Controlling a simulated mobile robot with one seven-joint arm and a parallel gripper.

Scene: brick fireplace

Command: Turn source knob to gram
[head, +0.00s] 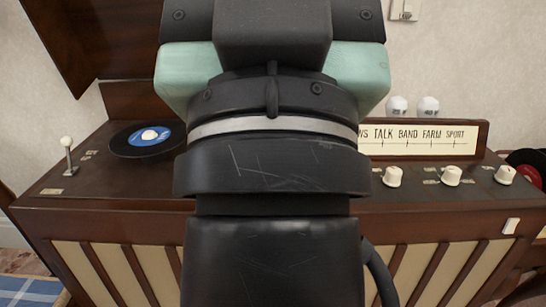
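The radio console (90,180) is a brown wooden cabinet with a record turntable at its left. Three cream knobs stand in a row at the right of its top: a left knob (392,176), a middle knob (451,175) and a right knob (505,174). The small labels beside them are too small to read, so I cannot tell which is the source knob or where it points. My arm fills the middle of the view, close to the camera, and hides the console's centre. My gripper's fingertips do not show, and nor does any contact with a knob.
A blue-labelled black record (147,138) lies at the left, beside a white-tipped lever (67,145). A lit station dial (425,138) stands behind the knobs, with two white round objects (413,105) above it. A white switch (511,226) is on the front.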

